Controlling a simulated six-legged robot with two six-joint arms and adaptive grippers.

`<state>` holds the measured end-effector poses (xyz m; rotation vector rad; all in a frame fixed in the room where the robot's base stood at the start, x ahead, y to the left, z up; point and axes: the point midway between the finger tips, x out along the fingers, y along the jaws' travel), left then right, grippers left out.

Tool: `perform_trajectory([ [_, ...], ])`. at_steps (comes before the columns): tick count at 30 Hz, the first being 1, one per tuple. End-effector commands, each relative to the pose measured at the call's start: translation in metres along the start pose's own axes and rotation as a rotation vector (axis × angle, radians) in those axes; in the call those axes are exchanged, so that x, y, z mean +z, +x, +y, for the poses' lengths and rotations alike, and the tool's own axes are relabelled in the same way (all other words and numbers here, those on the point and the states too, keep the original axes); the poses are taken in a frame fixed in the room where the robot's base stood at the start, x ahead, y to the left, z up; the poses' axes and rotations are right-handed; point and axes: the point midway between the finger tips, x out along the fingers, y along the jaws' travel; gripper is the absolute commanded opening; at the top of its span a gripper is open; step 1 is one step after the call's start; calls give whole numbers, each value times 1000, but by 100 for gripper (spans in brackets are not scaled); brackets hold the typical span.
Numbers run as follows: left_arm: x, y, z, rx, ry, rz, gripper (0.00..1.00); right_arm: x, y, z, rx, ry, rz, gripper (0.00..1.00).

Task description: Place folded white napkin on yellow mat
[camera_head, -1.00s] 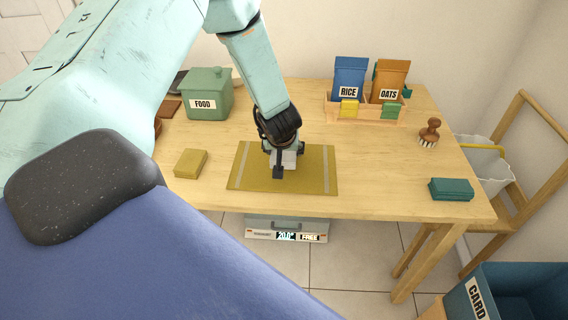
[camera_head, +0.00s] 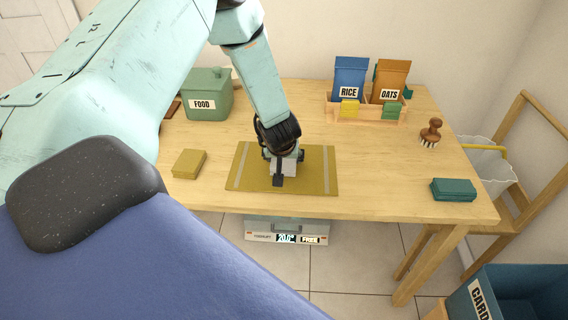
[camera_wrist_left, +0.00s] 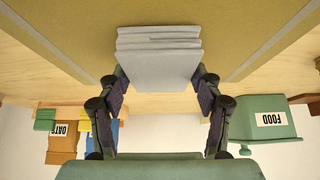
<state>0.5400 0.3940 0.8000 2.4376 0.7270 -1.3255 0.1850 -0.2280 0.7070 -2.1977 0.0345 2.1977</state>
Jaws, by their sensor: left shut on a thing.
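The yellow mat (camera_head: 312,181) lies flat near the front edge of the wooden table, with a pale stripe near each end. My left gripper (camera_head: 281,170) is over the middle of the mat, pointing down. It is shut on the folded white napkin (camera_wrist_left: 158,62), whose stacked layers show between the fingers in the left wrist view. In the head view the napkin is mostly hidden by the gripper. The mat (camera_wrist_left: 75,20) fills the top of the wrist view behind the napkin; I cannot tell whether they touch. My right gripper is not in view.
A yellow folded cloth (camera_head: 189,163) lies left of the mat and a teal one (camera_head: 453,189) at the right. A green FOOD box (camera_head: 208,95), a wooden rack (camera_head: 366,113) with RICE and OATS bags, and a brush (camera_head: 430,133) stand farther back.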

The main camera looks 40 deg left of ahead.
Motion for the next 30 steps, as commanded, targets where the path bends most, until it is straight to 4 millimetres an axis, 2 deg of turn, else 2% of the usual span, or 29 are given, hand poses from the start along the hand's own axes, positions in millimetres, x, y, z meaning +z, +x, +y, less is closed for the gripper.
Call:
perform_trajectory([
  [7,2,4,0,0,1,1,32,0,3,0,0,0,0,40],
  [8,2,4,0,0,1,1,66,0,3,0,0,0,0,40],
  [17,2,4,0,0,1,0,92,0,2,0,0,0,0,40],
  [24,2,4,0,0,0,0,92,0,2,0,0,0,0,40],
  [27,3,4,0,0,0,-1,99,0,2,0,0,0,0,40],
  [30,3,4,0,0,0,-1,100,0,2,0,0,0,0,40],
])
